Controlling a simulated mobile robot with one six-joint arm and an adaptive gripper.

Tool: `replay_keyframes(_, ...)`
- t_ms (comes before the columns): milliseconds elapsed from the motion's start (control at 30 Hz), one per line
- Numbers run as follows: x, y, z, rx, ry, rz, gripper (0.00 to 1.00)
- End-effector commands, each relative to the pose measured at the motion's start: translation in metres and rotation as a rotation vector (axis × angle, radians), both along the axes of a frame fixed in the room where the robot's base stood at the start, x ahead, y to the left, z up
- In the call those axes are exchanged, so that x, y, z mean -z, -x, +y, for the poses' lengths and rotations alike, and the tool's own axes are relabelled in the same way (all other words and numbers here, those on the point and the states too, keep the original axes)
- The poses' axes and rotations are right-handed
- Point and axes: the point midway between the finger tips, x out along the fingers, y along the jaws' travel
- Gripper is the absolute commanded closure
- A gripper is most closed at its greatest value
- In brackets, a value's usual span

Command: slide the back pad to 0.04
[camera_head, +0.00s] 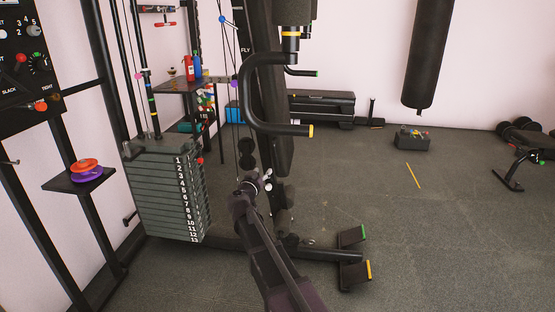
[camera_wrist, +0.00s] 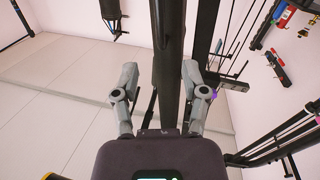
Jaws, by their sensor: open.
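A dark, tall upright pad (camera_head: 284,150), which seems to be the back pad, stands along the black frame of the gym machine in the head view. My gripper (camera_head: 257,181) is low in front of the machine, overlapping the pad's lower part in the picture. In the wrist view my gripper (camera_wrist: 160,72) is open, its two grey fingers wide apart. A dark upright column (camera_wrist: 167,65) shows between the fingers; I cannot tell whether it is the pad or its post, or whether it is touched. No scale or mark for the pad's position is readable.
A numbered weight stack (camera_head: 166,195) stands left of my arm. Bent handles with yellow ends (camera_head: 280,130) stick out above my gripper. Foot plates (camera_head: 353,255) lie to the lower right. A punching bag (camera_head: 430,50) hangs at the back; the floor to the right is mostly clear.

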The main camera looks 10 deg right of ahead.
Motion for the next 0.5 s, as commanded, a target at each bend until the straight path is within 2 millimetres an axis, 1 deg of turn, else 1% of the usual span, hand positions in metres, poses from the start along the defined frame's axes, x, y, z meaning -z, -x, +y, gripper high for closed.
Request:
replay_keyframes(267,0.000,-0.001,-0.001,0.001,0.000,0.001,0.43)
replay_keyframes(500,0.000,-0.012,-0.006,0.001,-0.001,0.002,0.43)
